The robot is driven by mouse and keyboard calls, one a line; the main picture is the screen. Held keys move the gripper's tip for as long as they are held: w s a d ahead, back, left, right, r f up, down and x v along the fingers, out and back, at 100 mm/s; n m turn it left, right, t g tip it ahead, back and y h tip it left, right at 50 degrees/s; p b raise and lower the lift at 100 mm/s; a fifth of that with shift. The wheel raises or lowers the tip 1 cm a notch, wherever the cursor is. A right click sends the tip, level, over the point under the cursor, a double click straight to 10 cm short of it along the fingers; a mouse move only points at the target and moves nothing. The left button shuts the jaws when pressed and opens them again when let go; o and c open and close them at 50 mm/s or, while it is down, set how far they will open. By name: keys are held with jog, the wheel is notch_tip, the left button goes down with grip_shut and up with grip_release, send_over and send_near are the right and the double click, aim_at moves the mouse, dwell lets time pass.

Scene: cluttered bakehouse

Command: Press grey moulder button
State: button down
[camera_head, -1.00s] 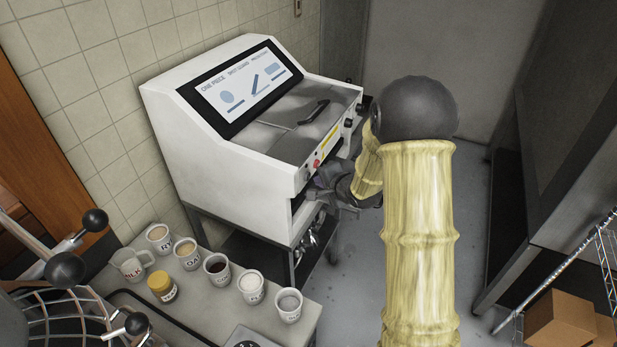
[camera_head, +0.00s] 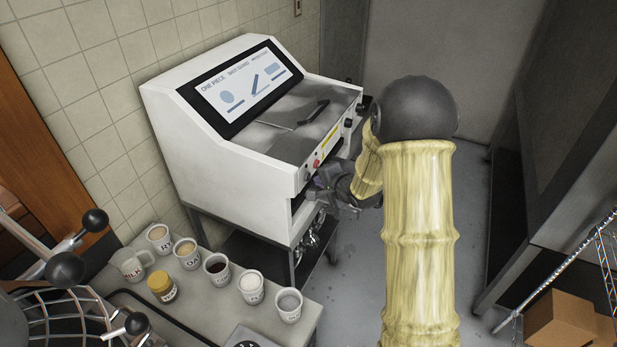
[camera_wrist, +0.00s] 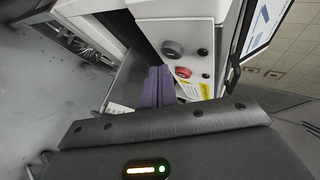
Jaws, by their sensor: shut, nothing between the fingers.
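The white moulder (camera_head: 185,140) stands against the tiled wall. In the wrist view its white control panel (camera_wrist: 205,33) carries a round grey button (camera_wrist: 172,49), a red button (camera_wrist: 183,72) below it, and small dark knobs to the right. The red button also shows in the head view (camera_head: 317,163). My gripper (camera_wrist: 158,70) is shut and empty, its purplish fingers just below and left of the grey button. Contact with the panel cannot be told. In the head view my gripper (camera_head: 322,183) is at the moulder's front, partly hidden by my arm.
A counter (camera_head: 215,305) at lower left holds several labelled cups and a yellow-lidded jar (camera_head: 162,287). A wire-caged mixer is at the far lower left. Cardboard boxes (camera_head: 562,320) sit on a wire rack at lower right. The floor right of the moulder is clear.

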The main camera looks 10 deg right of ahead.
jog(key=shift+w+a, duration=0.25)
jog(key=shift+a, duration=0.1)
jog(key=shift+w+a, duration=0.2)
jog(key=shift+a, duration=0.2)
dwell(1.2)
jog(key=shift+d, duration=0.1)
jog(key=shift+s+d+p, duration=0.45)
jog(key=shift+d+p, duration=0.05)
jog(key=shift+d, duration=0.1)
jog(key=s+d, duration=0.1)
jog(key=s+d+p, duration=0.1)
jog(key=d, duration=0.2)
jog(key=shift+s+d, duration=0.1)
jog(key=shift+s, duration=0.3)
